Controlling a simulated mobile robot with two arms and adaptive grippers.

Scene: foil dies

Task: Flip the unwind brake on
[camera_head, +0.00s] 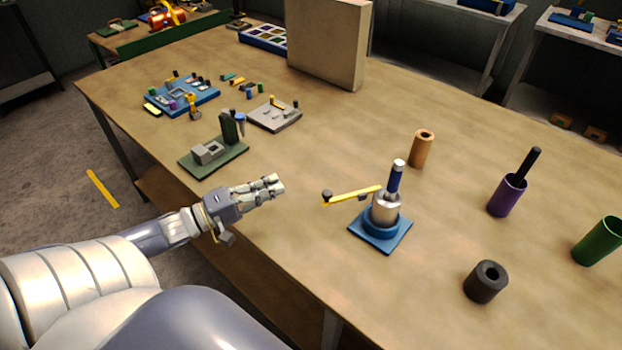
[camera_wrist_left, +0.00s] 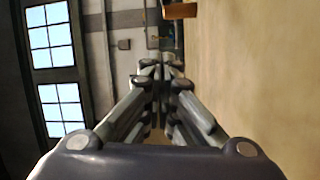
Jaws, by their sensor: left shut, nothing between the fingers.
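My left gripper (camera_head: 279,185) is shut and empty over the table's near left part. Its closed fingers (camera_wrist_left: 160,72) fill the middle of the left wrist view. To its right, apart from it, stands a device with a blue square base, a metal cylinder (camera_head: 386,208) and a blue upright handle with a white top. A yellow lever (camera_head: 352,195) with a dark knob reaches left from this device towards my gripper. A grey plate (camera_head: 274,115) with small levers, one of them yellow, lies farther back. No readable label shows which part is the unwind brake. My right gripper is out of view.
A green fixture (camera_head: 213,157) with a grey block stands behind my left gripper. A blue tray (camera_head: 182,98) of small parts lies farther back. A copper roll (camera_head: 422,149), purple cup (camera_head: 506,196), black roll (camera_head: 486,282) and green cup (camera_head: 597,241) stand right.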

